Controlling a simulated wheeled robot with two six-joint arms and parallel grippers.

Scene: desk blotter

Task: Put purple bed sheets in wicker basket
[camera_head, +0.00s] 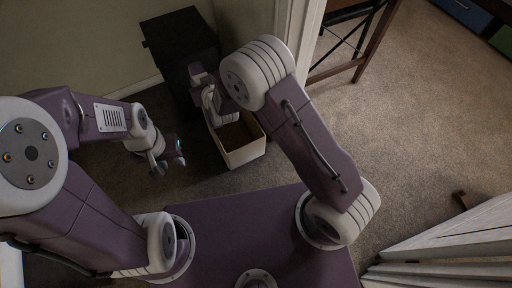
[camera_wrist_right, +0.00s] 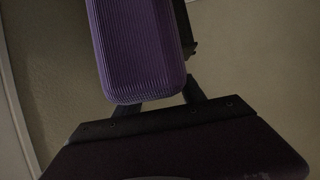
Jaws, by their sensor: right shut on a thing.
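A purple ribbed block, the bed sheets (camera_wrist_right: 140,50), fills the upper middle of the right wrist view. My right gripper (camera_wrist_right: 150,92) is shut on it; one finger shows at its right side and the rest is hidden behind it. In the head view the right gripper (camera_head: 207,95) is largely hidden by its own arm, above the basket's far end. The wicker basket (camera_head: 245,156) is a pale box with a brown inside, on the carpet; its far part is covered by my right arm. My left gripper (camera_head: 166,164) is open and empty, left of the basket.
A black cabinet (camera_head: 180,45) stands against the wall just behind the basket. A dark wooden table or chair leg (camera_head: 375,45) is at the upper right. White slatted panels (camera_head: 455,235) are at the lower right. The carpet (camera_head: 430,120) on the right is mostly clear.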

